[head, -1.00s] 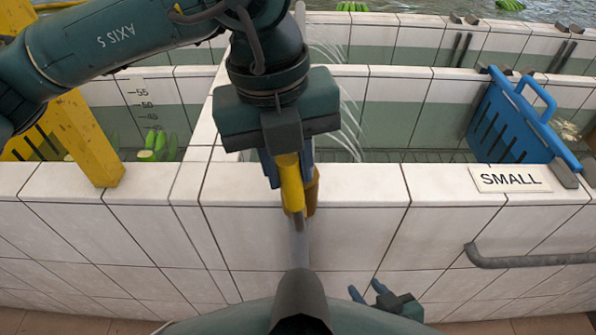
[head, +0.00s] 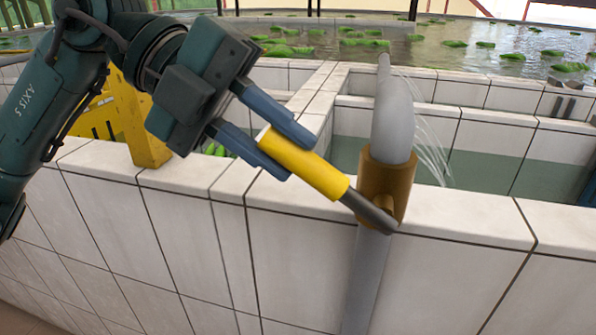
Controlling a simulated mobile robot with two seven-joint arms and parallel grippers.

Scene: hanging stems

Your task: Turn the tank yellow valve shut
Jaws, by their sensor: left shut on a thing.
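The yellow valve handle (head: 312,172) slants down to the right, through a dark stem, to the brass valve body (head: 385,186). The valve body sits on a grey pipe (head: 392,120) at the tank's front wall. The handle points sideways and upward to the left, not in line with the pipe. My left gripper (head: 292,156) has its two blue fingers on either side of the handle's upper end and is shut on it. Thin water jets (head: 432,140) show just right of the pipe's top. My right gripper is out of view.
White tiled tank walls (head: 460,215) run across the front. A yellow frame (head: 150,140) stands at the left behind my left arm. A large pool (head: 450,45) with green plants lies at the back. The space right of the pipe looks clear.

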